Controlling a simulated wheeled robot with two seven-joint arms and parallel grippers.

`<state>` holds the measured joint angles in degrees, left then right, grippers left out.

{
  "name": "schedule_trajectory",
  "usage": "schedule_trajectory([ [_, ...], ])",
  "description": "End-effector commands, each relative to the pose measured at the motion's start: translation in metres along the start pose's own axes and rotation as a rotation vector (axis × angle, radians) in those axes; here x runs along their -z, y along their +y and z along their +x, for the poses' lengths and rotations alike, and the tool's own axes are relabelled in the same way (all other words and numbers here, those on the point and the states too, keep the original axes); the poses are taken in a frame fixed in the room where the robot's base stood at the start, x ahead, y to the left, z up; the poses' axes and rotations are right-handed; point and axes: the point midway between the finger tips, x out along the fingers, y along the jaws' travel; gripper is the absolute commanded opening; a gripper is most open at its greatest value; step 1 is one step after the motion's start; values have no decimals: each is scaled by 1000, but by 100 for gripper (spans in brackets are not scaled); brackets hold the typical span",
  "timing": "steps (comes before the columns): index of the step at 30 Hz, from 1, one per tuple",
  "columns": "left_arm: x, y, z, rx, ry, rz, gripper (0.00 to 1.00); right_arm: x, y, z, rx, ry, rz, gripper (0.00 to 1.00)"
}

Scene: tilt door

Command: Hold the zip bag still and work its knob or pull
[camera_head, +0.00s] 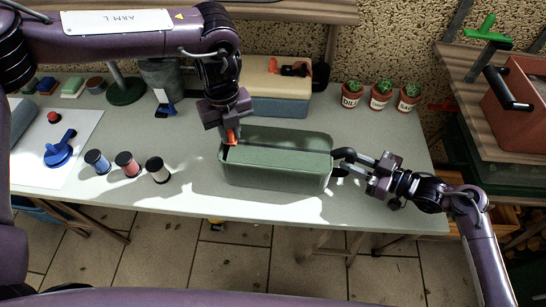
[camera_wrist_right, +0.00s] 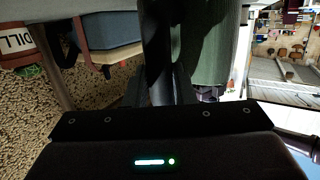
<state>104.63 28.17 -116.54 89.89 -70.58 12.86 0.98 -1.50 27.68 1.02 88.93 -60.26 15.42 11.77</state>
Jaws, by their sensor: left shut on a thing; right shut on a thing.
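The zip bag (camera_head: 275,178) is a green, box-shaped bag standing on the table, with a dark line along its top edge. An orange pull (camera_head: 232,138) is at its top left end. My left gripper (camera_head: 230,128) points down from above and is shut on this pull. A black loop handle (camera_head: 344,154) sticks out of the bag's right end. My right gripper (camera_head: 362,168) comes from the right and is shut on this handle. The right wrist view shows the bag's green side (camera_wrist_right: 208,45) and the dark handle (camera_wrist_right: 160,40) close up; the fingertips are hard to make out there.
Three thread spools (camera_head: 127,164) stand left of the bag on the table (camera_head: 200,210). A yellow and blue case (camera_head: 275,95) is behind it. Several potted plants (camera_head: 380,95) stand at the back right. A white sheet with a blue tool (camera_head: 60,150) lies far left. The table front is clear.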

Motion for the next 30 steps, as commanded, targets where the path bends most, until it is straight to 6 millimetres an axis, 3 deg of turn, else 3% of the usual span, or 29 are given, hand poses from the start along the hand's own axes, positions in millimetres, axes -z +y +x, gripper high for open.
schedule_trajectory([
  [30, 41, -62, 0, 3, 3, 3, 2, -2, -2, 1, 3, -4, 2, 1],
])
